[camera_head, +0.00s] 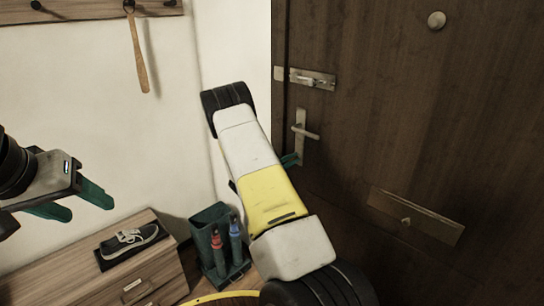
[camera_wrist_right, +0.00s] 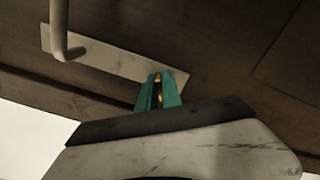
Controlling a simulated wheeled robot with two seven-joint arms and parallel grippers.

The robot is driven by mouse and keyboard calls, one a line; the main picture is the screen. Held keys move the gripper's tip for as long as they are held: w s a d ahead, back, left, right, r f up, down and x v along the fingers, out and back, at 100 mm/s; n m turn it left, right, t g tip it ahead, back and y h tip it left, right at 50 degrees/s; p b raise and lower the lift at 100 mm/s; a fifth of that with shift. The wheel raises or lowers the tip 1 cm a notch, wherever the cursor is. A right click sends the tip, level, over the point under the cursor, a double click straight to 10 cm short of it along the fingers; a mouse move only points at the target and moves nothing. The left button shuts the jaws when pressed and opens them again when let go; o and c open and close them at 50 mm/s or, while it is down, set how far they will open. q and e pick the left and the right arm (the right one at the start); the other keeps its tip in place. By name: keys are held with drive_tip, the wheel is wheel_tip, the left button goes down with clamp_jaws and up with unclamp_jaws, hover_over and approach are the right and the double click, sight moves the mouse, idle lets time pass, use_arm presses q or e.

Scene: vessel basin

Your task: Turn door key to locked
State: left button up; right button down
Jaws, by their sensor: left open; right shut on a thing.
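The dark wooden door (camera_head: 420,110) fills the right of the head view. Its lever handle (camera_head: 306,132) sits on a pale upright plate, below a slide bolt (camera_head: 308,78). My right gripper (camera_head: 291,160) is at the lower end of the handle plate, mostly hidden behind my forearm. In the right wrist view, its green fingers (camera_wrist_right: 158,92) are shut on a small brass key (camera_wrist_right: 158,88) at the end of the handle plate (camera_wrist_right: 112,61). The key's turn angle cannot be told. My left gripper (camera_head: 90,208) is open and empty at the left, away from the door.
A shoehorn (camera_head: 137,50) hangs from the wall rack. A mail slot (camera_head: 415,215) is low on the door.

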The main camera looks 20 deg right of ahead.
drive_tip(key=m, duration=0.6)
drive_tip(key=shift+m, duration=0.3)
idle(0.5)
drive_tip(key=c, duration=1.5)
unclamp_jaws()
drive_tip(key=v, duration=0.8)
drive_tip(key=shift+s+a, duration=0.15)
